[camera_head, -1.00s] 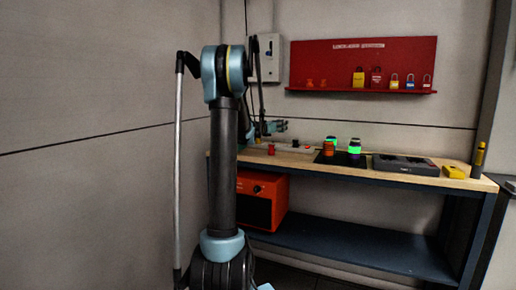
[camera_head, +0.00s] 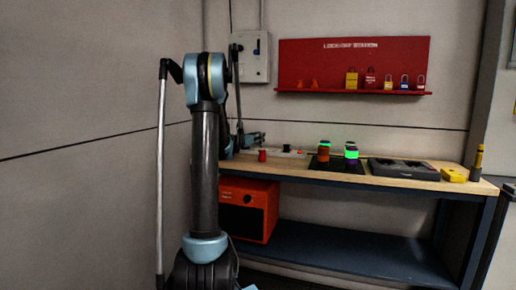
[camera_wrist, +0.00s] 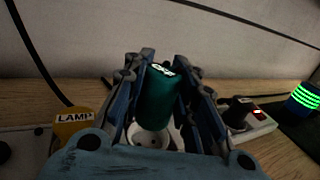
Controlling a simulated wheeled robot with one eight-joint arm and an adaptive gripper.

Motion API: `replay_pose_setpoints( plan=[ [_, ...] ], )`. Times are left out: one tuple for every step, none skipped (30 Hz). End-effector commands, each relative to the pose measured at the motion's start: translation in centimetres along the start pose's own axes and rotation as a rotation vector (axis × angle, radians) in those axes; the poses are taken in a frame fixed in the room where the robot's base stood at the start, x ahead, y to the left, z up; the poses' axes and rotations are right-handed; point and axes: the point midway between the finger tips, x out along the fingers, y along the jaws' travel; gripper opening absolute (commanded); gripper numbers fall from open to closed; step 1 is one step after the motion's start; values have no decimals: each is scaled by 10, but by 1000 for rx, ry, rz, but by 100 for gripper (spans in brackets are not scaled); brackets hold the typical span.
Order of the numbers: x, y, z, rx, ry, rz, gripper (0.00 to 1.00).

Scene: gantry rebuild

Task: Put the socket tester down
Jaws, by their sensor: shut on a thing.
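The socket tester (camera_wrist: 158,97) is a dark green cylinder with a small white label on top. In the wrist view it stands between my gripper's (camera_wrist: 165,82) blue fingers, which are shut on it. It is slightly tilted in that view. A round white socket (camera_wrist: 148,138) shows just below it. I cannot tell whether the tester touches the socket. In the head view my gripper (camera_head: 254,140) is low over the left end of the wooden bench (camera_head: 400,182); the tester cannot be made out there.
A yellow plug labelled LAMP (camera_wrist: 74,125) stands close left of the socket. A black plug (camera_wrist: 238,108) and a lit red switch (camera_wrist: 258,112) are to the right. Two green-banded items (camera_head: 351,152) stand on a dark mat, beside a grey tray (camera_head: 402,170).

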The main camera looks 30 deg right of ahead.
Motion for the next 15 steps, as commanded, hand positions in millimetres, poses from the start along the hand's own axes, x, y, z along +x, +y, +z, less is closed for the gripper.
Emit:
replay_pose_setpoints(
  plan=[
    [0, 0, -3, 0, 0, 0, 0],
    [0, 0, -6, 0, 0, 0, 0],
    [0, 0, -10, 0, 0, 0, 0],
    [0, 0, -13, 0, 0, 0, 0],
    [0, 0, -17, 0, 0, 0, 0],
    [0, 0, -23, 0, 0, 0, 0],
    [0, 0, -27, 0, 0, 0, 0],
    [1, 0, -31, 0, 0, 0, 0],
    [0, 0, -36, 0, 0, 0, 0],
    [0, 0, -38, 0, 0, 0, 0],
    [0, 0, -40, 0, 0, 0, 0],
    [0, 0, -41, 0, 0, 0, 0],
    [0, 0, -41, 0, 0, 0, 0],
    [0, 0, -41, 0, 0, 0, 0],
    [0, 0, -41, 0, 0, 0, 0]
  ],
)
